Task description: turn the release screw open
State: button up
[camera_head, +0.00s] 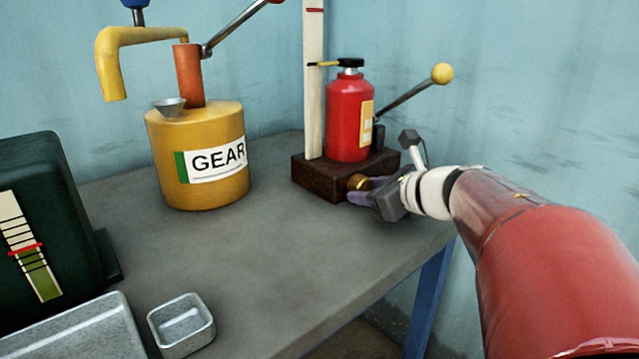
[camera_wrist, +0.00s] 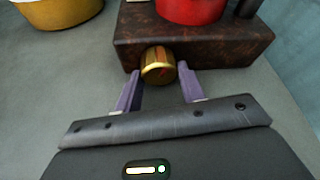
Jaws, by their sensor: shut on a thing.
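The release screw (camera_wrist: 158,65) is a brass knob on the front face of a dark brown base block (camera_wrist: 195,45). It also shows in the head view (camera_head: 358,182), partly covered by my gripper. A red bottle jack body (camera_head: 347,118) stands upright on the block, with a yellow-knobbed lever (camera_head: 412,91) slanting up to the right. My gripper (camera_wrist: 160,83) reaches the block from the front, its two purple fingers one on each side of the brass knob. It is shut on the knob.
A yellow GEAR drum (camera_head: 200,160) with a pump stands left on the grey table (camera_head: 270,255). A dark green tank (camera_head: 45,220), a metal tray (camera_head: 80,330) and a small metal dish (camera_head: 182,322) are nearer. Mid-table is clear.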

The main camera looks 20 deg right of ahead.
jog(key=shift+m+g+y, duration=0.3)
jog(key=shift+m+y, duration=0.3)
jog(key=shift+m, duration=0.4)
jog(key=shift+m+y, duration=0.7)
jog(key=shift+m, duration=0.3)
jog(key=o, duration=0.7)
jog(key=shift+d, duration=0.1)
jog(key=v, duration=0.7)
jog(key=shift+s+d+r, duration=0.2)
jog(key=shift+s+r, duration=0.05)
